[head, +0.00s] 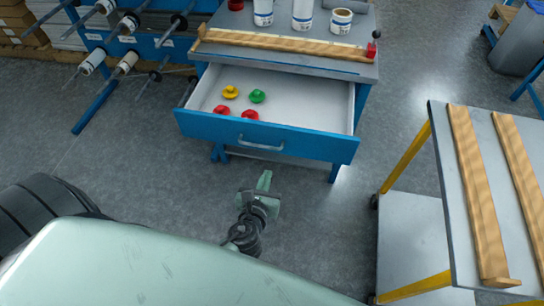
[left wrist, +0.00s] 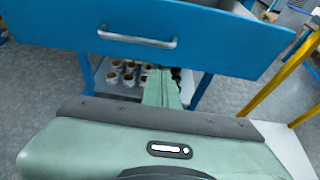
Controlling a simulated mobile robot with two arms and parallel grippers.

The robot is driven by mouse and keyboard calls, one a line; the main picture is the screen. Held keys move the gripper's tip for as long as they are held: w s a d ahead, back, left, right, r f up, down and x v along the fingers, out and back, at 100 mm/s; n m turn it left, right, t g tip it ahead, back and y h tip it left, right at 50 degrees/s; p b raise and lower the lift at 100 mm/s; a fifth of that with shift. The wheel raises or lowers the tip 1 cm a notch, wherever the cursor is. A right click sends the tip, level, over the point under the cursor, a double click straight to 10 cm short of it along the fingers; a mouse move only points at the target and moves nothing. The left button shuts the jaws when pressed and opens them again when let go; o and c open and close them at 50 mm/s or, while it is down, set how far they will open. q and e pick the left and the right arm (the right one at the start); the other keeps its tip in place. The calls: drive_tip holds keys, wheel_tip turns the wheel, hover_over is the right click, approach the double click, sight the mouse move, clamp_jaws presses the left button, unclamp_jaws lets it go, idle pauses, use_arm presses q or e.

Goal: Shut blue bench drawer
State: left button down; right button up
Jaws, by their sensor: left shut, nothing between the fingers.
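The blue bench drawer (head: 270,134) is pulled out from under the bench top in the head view. Its white inside holds a yellow, a green and two red knob-like pieces. Its silver handle (head: 261,143) runs across the middle of the blue front. In the left wrist view the drawer front (left wrist: 215,32) fills the top, with the handle (left wrist: 137,38) left of centre. My left gripper (head: 264,180) is shut and empty, in front of the drawer and apart from it in the head view. It also shows in the left wrist view (left wrist: 161,75), below the handle. My right gripper is not seen.
The grey bench top (head: 355,68) bears a wooden rail (head: 285,43) and several white rolls. A cart (head: 490,190) with yellow legs and wooden strips stands at the right. A blue roll rack (head: 140,45) stands at the left. Open floor lies before the drawer.

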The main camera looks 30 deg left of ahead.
use_arm(q)
drive_tip(key=w+a+f, duration=0.1)
drive_tip(key=w+a, duration=0.1)
drive_tip(key=w, duration=0.6)
drive_tip(key=shift+p, duration=0.4)
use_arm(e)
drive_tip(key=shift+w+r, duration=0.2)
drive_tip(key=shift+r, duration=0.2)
use_arm(q)
drive_tip(key=shift+w, duration=0.1)
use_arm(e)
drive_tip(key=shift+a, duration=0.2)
